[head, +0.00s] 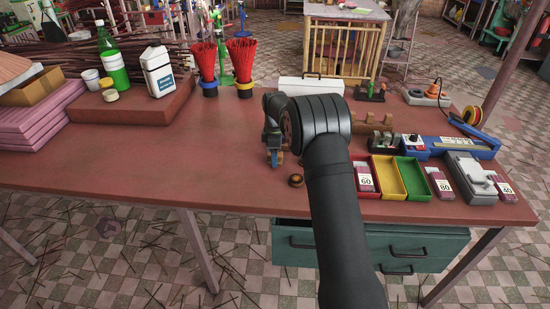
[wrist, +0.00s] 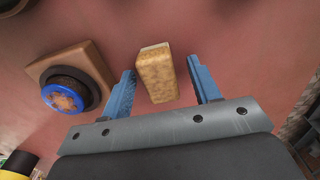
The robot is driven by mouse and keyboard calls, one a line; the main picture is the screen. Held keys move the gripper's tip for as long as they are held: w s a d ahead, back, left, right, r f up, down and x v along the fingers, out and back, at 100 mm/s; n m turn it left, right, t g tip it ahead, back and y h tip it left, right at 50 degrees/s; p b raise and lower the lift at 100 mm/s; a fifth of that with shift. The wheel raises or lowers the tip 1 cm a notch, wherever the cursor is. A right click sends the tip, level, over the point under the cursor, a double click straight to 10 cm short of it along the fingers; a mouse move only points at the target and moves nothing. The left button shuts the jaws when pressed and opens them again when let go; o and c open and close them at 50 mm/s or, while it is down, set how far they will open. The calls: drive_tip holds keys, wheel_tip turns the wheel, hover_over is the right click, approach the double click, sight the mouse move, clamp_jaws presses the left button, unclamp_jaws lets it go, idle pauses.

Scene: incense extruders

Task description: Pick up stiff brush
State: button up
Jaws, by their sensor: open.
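My gripper (wrist: 165,82) points down at the table, its two blue fingers apart. A tan, block-shaped piece (wrist: 157,74) lies between the fingers in the wrist view, with a paler far end. It looks like the stiff brush, but I cannot make out bristles. A gap shows on both sides of it, wider on the right. In the head view my gripper (head: 275,158) is low over the middle of the table, left of my arm, and mostly hides the block.
A blue-topped round piece (wrist: 66,97) on a brown square base stands left of the fingers in the wrist view. A small brown round piece (head: 296,181) lies nearby. Red incense bundles (head: 241,60) stand behind; coloured trays (head: 387,187) are right. The table (head: 130,160) is clear at left front.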

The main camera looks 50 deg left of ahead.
drive_tip(key=shift+f, duration=0.15)
drive_tip(key=c, duration=1.1)
drive_tip(key=shift+r, duration=0.55)
drive_tip(key=r, duration=0.3)
drive_tip(key=shift+w+d+r, duration=0.25)
drive_tip(key=shift+d+r, duration=0.1)
drive_tip(key=shift+d, duration=0.05)
drive_tip(key=w+d+r, duration=0.1)
drive_tip(key=d+r, duration=0.1)
drive_tip(key=d, duration=0.1)
drive_tip(key=w+d+r, duration=0.2)
drive_tip(key=d, duration=0.1)
drive_tip(key=w+d+r, duration=0.2)
drive_tip(key=d, duration=0.1)
drive_tip(key=shift+d+r, duration=0.1)
drive_tip(key=shift+d, duration=0.1)
drive_tip(key=o, duration=0.3)
drive_tip(key=shift+c, duration=0.9)
